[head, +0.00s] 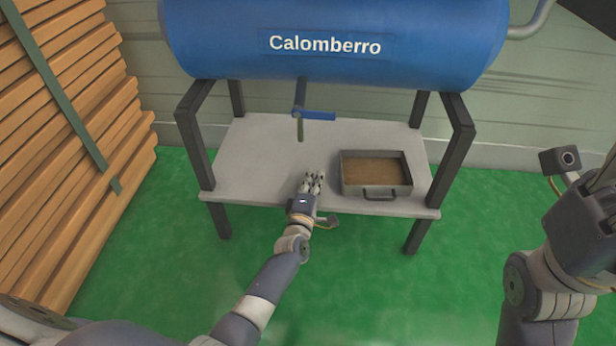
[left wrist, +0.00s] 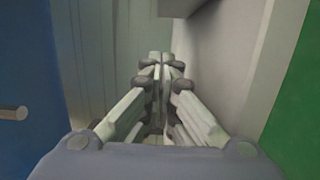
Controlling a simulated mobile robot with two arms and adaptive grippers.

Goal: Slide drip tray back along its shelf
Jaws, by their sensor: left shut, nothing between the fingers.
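The drip tray (head: 344,181) is a shallow rectangular grey tray with a brown inside and a front handle (head: 379,194). It sits on the right part of the pale shelf (head: 253,157), near the shelf's front edge. My left gripper (head: 315,176) is over the shelf just left of the tray, with a small gap seeming to show between them. In the left wrist view its fingers (left wrist: 164,62) are closed together with nothing between them. The tray is not clearly visible in that view. My right arm is at the right edge of the head view, its fingers out of view.
A blue tank (head: 335,65) marked Calomberro stands above the shelf on dark legs (head: 194,145). A tap with a blue lever (head: 314,115) hangs down over the shelf. Strapped wooden planks (head: 75,120) are stacked at the left. The green floor (head: 380,275) in front is clear.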

